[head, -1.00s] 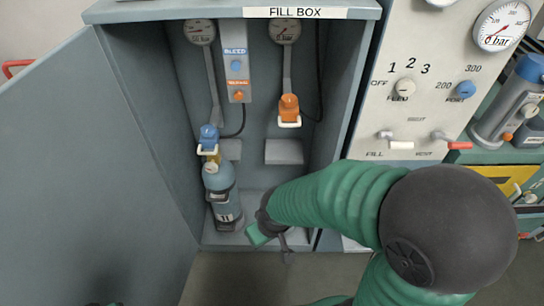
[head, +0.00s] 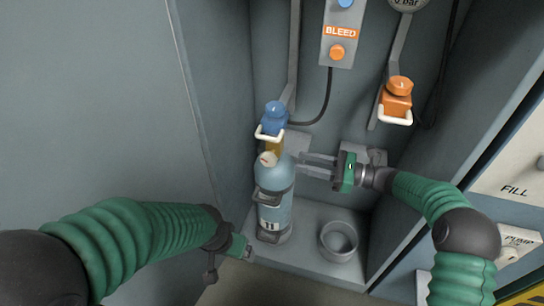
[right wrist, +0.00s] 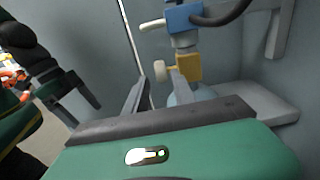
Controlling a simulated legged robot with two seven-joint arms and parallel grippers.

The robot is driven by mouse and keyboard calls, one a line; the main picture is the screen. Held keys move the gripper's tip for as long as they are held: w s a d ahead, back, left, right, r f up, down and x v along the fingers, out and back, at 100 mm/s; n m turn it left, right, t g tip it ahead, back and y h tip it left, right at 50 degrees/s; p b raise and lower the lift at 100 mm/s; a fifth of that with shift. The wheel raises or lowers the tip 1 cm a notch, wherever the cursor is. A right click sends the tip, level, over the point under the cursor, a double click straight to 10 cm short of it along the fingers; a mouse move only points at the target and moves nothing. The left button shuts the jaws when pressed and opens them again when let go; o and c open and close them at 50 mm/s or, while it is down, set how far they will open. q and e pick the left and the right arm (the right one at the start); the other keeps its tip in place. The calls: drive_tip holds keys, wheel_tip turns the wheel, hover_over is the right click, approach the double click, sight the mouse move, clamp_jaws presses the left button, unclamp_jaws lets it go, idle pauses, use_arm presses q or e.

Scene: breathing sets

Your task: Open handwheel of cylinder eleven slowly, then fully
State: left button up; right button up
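Cylinder eleven (head: 273,205), pale blue with an "11" label, stands upright in the fill box. Its cream handwheel (head: 266,158) is on the brass valve (head: 274,147); the handwheel also shows in the right wrist view (right wrist: 160,71). A blue connector (head: 274,119) with a white loop sits on the valve. My right gripper (head: 304,164) is level with the valve at its right, fingers apart. In the right wrist view the fingertips (right wrist: 157,84) are close to the handwheel; contact cannot be told. My left gripper (head: 238,258) is low, left of the cylinder; its finger opening is unclear.
An orange connector (head: 397,98) hangs at the right on the back wall. An empty grey cup holder (head: 339,242) is on the box floor right of the cylinder. A black hose (head: 328,105) runs to the blue connector. The open door (head: 90,110) is at left.

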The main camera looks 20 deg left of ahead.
sight(273, 155)
drive_tip(key=a+b, duration=0.3)
drive_tip(key=a, duration=0.7)
drive_tip(key=shift+w+a, duration=0.1)
drive_tip(key=shift+a, duration=0.5)
drive_tip(key=shift+r, duration=0.1)
clamp_jaws()
